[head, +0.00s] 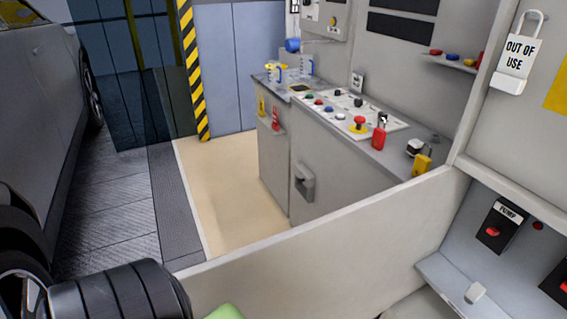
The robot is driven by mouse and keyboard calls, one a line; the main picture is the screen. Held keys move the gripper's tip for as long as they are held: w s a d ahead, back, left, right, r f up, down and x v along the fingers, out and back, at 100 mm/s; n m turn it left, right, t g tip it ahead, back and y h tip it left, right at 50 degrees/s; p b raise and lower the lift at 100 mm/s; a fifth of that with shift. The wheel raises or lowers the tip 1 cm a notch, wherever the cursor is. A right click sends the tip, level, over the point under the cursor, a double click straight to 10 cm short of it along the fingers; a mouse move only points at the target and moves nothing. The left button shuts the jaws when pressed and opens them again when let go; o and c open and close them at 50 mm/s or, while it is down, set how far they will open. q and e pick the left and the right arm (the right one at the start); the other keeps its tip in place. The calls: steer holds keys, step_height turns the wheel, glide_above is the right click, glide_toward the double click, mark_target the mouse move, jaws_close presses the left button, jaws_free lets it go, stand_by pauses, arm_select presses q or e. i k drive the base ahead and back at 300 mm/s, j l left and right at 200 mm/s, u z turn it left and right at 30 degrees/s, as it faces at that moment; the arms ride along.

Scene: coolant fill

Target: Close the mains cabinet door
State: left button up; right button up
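The mains cabinet stands at the right of the head view, its inside open to sight. It holds a black switch marked PUMP (498,226) with a red knob, and a small white piece (474,292) on a ledge. A wide light grey panel (330,245), which looks like the cabinet door, stands swung open. It runs from the cabinet frame towards the lower left. Its lower part is cut off by the picture's edge. Neither of my grippers can be made out. A small green rounded thing (225,312) shows at the bottom edge, and I cannot tell what it is.
A grey control console (335,150) with coloured buttons and red and yellow padlocks stands behind the panel. A grey car (35,120) stands at left. The beige floor (225,190) is clear.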

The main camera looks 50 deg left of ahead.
mark_target(352, 261)
steer(key=j+z, duration=0.15)
steer(key=j, duration=0.25)
steer(key=k+j+z, duration=0.2)
steer(key=j, duration=0.15)
steer(key=j+z, duration=0.15)
steer(key=j, duration=0.25)
steer(key=k+j+z, duration=0.15)
steer(key=j, duration=0.2)
steer(key=k+j+z, duration=0.2)
steer(key=j, duration=0.15)
steer(key=j+z, duration=0.15)
steer(key=j, duration=0.15)
steer(key=k, duration=0.05)
